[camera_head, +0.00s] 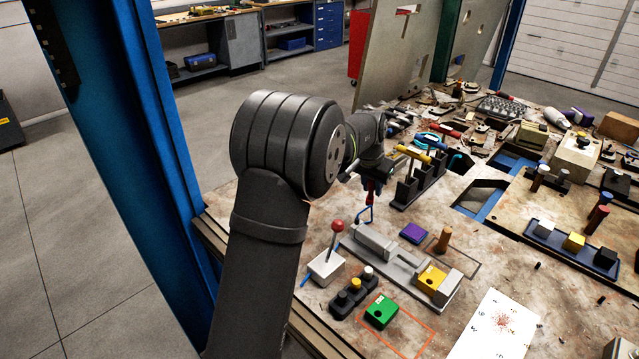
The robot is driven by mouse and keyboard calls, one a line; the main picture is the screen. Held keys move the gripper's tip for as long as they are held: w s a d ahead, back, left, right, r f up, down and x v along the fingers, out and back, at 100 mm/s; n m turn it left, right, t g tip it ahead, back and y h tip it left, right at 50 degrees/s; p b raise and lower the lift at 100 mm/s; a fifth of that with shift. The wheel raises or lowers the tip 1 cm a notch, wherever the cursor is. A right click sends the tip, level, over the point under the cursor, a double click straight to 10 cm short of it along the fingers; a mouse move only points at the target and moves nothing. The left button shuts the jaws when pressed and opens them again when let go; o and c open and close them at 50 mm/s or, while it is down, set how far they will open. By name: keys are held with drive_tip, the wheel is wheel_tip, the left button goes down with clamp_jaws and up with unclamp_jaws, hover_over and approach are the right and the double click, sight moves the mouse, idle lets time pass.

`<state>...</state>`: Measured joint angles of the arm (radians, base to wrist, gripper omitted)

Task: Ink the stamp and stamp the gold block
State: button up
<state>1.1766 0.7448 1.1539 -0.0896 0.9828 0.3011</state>
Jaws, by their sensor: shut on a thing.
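My gripper (371,184) is at mid-picture, partly hidden by my wrist. It is shut on a small red item with a blue loop (365,214) below it; I cannot tell what it is. A brown round-handled piece, likely a stamp (443,240), stands upright on the table to the right, apart from my gripper. A purple pad (413,233), possibly the ink pad, lies left of it. Another yellow block (432,279) sits in a grey fixture nearer the front.
A red-knobbed lever box (327,265), a dark button box (354,291) and a green block (381,311) stand in front. A black rack (417,188) stands beside my gripper. More brown-handled pieces (598,216) stand at right. A white spotted sheet (497,325) lies at front right.

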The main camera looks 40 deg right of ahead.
drive_tip(key=m, duration=0.2)
hover_over(415, 231)
drive_tip(key=shift+f, duration=2.45)
drive_tip(key=shift+f, duration=0.65)
wheel_tip(415, 231, up, 7)
idle(0.7)
drive_tip(key=shift+s+r, duration=0.1)
drive_tip(key=s+a+r, duration=0.3)
drive_tip(key=s+a, duration=0.8)
drive_tip(key=s, duration=0.1)
drive_tip(key=shift+s+a+f, duration=0.1)
drive_tip(key=shift+a+f, duration=0.05)
drive_tip(key=shift+f, duration=1.35)
drive_tip(key=shift+s+a+f, duration=0.1)
drive_tip(key=shift+a+f, duration=0.05)
drive_tip(key=shift+f, duration=1.35)
